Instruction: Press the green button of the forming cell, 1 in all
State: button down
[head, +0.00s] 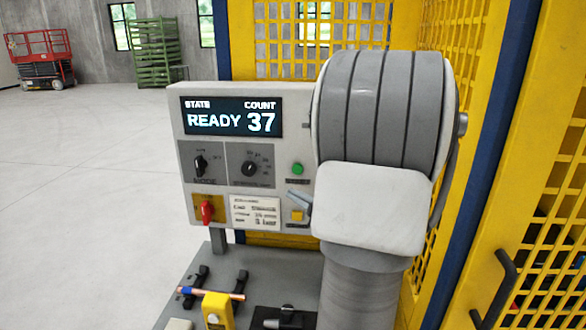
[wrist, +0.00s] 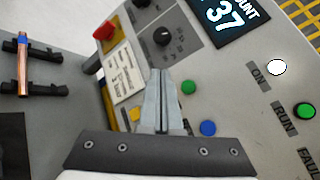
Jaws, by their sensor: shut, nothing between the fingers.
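The forming cell's grey control panel (head: 222,168) faces me, its screen (head: 232,116) reading READY and COUNT 37. The green button (head: 297,168) is on the panel's right side, uncovered. My gripper (head: 291,194) is shut and empty, its tips just below the green button and above a yellow button (head: 297,215). In the wrist view my gripper (wrist: 160,74) points at the panel. The green button (wrist: 188,87) is just right of the fingertips, and the yellow button (wrist: 135,114) is left of the fingers. I see no contact with the green button.
A blue button (wrist: 208,128), a white ON lamp (wrist: 277,67) and a green RUN lamp (wrist: 304,111) are right of the fingers. A red switch (head: 207,212) sits lower left. A copper tube (head: 210,293) lies on black holders. Yellow mesh fencing (head: 455,50) stands behind.

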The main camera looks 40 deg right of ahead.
aim_at(298, 169)
jog(key=shift+d, duration=0.1)
jog(key=w+d+p, duration=0.1)
jog(key=w+d, duration=0.4)
jog(key=d, duration=0.1)
jog(key=shift+w+d, duration=0.3)
jog(key=shift+d, duration=0.05)
dwell(2.0)
jog(key=shift+w+d, duration=0.25)
jog(key=shift+d, duration=0.1)
